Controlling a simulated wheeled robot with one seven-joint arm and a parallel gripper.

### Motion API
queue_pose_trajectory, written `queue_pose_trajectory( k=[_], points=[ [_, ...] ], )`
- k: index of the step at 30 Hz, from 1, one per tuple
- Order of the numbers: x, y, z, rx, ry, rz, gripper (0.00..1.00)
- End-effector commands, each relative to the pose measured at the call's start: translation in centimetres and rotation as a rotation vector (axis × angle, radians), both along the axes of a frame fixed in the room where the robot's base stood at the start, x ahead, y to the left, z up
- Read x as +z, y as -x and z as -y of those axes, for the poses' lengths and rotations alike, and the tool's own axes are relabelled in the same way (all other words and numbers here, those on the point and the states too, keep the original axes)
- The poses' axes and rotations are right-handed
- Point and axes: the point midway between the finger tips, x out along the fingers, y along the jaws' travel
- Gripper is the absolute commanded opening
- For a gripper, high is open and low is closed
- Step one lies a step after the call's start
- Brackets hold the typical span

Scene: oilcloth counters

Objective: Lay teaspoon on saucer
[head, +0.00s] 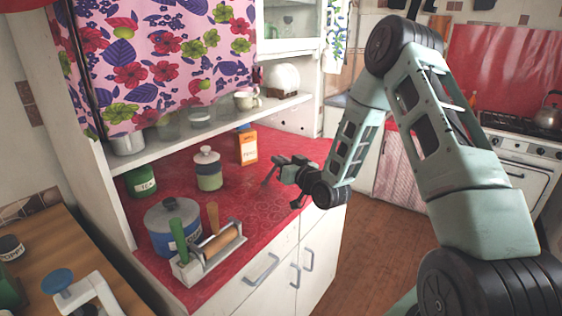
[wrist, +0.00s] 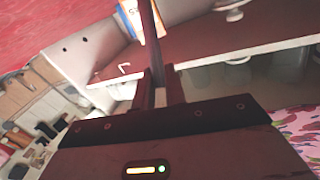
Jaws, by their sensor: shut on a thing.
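My gripper (head: 275,169) is above the red counter in the head view, near its right side. In the wrist view my gripper (wrist: 160,88) has its fingers close together on a dark, slender thing, apparently the teaspoon (wrist: 151,40), which reaches up the picture. Its bowl cannot be made out, and in the head view it is too small to tell from the fingers. I cannot identify a saucer for certain. A pale cup (head: 247,98) stands on the shelf, and whether a saucer is under it is unclear.
A blue pot (head: 172,228), a green tin (head: 141,181) and a rack with a rolling pin (head: 219,243) are further left.

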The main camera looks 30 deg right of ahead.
Motion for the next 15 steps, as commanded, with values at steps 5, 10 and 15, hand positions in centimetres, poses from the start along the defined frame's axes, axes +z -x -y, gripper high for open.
queue_pose_trajectory(
  k=[5, 10, 15],
  points=[
    [-0.35, 0.00, -0.01, 0.000, 0.001, 0.002, 0.00],
    [-0.42, 0.00, 0.00, 0.000, 0.001, 0.002, 0.00],
    [-0.65, 0.00, 0.01, 0.000, 0.001, 0.001, 0.24]
  ],
)
